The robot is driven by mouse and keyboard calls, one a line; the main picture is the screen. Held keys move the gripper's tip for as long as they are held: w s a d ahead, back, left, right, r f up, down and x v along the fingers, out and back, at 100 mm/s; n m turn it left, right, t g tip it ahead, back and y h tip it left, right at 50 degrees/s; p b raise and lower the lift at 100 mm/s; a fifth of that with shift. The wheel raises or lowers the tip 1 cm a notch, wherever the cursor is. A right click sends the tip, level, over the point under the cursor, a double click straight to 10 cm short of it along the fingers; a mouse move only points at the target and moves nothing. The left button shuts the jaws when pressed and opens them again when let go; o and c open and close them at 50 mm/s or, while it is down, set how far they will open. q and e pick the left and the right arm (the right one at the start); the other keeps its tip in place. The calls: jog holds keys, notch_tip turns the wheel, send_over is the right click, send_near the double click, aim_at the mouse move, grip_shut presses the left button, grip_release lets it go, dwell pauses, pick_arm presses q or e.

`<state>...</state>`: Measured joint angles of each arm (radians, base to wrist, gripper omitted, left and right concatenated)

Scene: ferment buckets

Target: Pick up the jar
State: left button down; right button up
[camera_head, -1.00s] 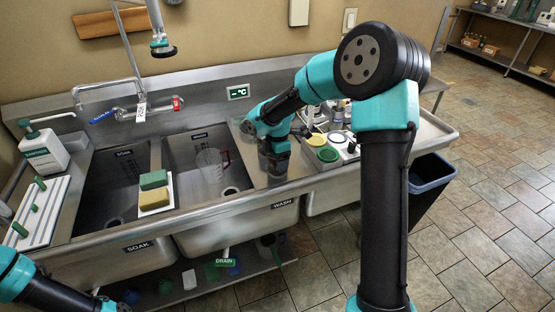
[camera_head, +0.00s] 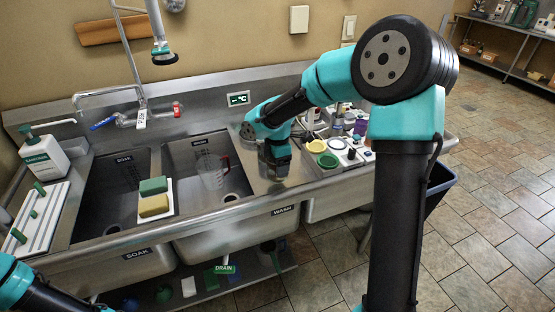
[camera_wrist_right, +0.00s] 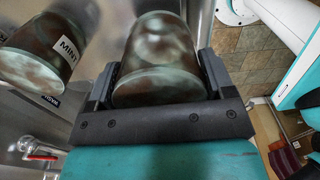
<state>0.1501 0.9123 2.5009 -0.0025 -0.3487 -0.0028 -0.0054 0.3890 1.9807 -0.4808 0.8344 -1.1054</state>
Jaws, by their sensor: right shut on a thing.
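A mottled green-brown jar (camera_wrist_right: 155,55) sits between the two fingers of my right gripper in the right wrist view. The fingers press on its sides, and the gripper is shut on it. In the head view my right gripper (camera_head: 277,165) is over the steel drainboard, right of the wash basin. The jar is mostly hidden there by the gripper. I cannot tell whether the jar touches the steel. A second jar-like shape (camera_wrist_right: 40,50) with a MINT label shows at the left of the wrist view. My left arm shows at the lower left of the head view; its gripper is out of frame.
The wash basin (camera_head: 180,198) holds a clear measuring jug (camera_head: 212,170). Yellow and green sponges (camera_head: 153,205) lie on a white holder at the basin divider. A tray area with yellow and green lids (camera_head: 328,160) and bottles stands close to the right of the gripper.

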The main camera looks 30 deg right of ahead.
jog(key=s+a+r, duration=0.1)
jog(key=s+a, duration=0.5)
jog(key=s, duration=0.4)
jog(key=shift+s+a, duration=0.25)
jog(key=shift+s, duration=0.1)
jog(key=shift+w+a+r, duration=0.1)
